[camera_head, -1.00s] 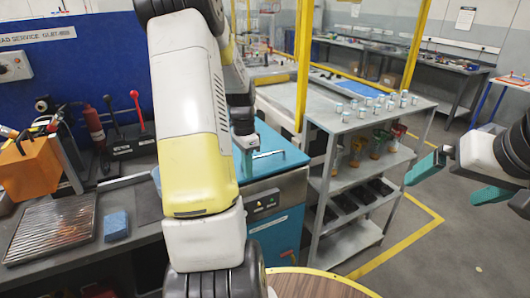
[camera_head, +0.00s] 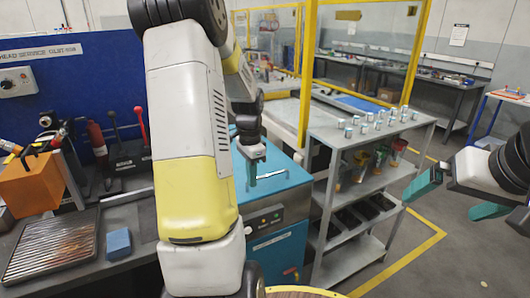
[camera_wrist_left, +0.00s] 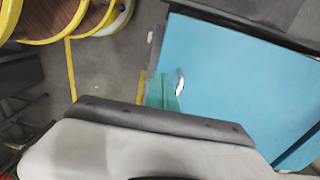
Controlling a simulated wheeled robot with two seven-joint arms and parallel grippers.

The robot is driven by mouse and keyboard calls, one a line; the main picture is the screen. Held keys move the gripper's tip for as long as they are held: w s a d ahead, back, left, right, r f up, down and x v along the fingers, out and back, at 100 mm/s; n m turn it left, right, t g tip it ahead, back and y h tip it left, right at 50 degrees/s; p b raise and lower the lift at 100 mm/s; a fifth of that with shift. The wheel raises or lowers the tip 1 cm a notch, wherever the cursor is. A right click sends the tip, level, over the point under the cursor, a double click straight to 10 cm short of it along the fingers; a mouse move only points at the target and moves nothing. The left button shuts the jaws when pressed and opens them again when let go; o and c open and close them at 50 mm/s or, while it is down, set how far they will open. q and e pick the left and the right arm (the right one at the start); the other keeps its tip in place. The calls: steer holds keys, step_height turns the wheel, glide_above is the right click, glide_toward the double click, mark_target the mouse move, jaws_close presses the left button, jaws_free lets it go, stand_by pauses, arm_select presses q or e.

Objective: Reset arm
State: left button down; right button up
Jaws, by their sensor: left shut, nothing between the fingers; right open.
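My left arm comes down across the head view, and my left gripper (camera_head: 251,170) has its teal fingers together above the blue-topped machine (camera_head: 285,175). A silver handle (camera_head: 270,176) on that top shows just beside the fingers. In the left wrist view the teal fingers (camera_wrist_left: 162,92) are shut and overlap the edge of the blue top (camera_wrist_left: 240,85). The silver handle (camera_wrist_left: 180,82) appears right beside them; I cannot tell whether they touch it. My right gripper (camera_head: 440,204) is open and empty at the right, over the floor.
A grey shelf unit (camera_head: 345,137) with several small cans on top stands right of the machine. A workbench at left holds an orange box (camera_head: 28,185), a ribbed tray (camera_head: 52,245) and a blue block (camera_head: 118,242). Yellow posts rise behind. Floor at right is clear.

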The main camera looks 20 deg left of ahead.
arm_select(q)
step_height(320, 180, up, 9)
steer(key=shift+r, duration=0.15)
steer(key=s+d+r+n+t+h, duration=0.1)
steer(key=s+d+r+n+t, duration=0.2)
steer(key=s+d, duration=0.5)
steer(key=s+d+r+n+t+h, duration=0.1)
steer(key=s+d+r+n+t, duration=0.2)
steer(key=s+d, duration=0.5)
step_height(320, 180, up, 3)
steer(key=shift+s+f+n, duration=0.2)
steer(key=shift+s+n, duration=0.6)
steer(key=shift+s, duration=0.1)
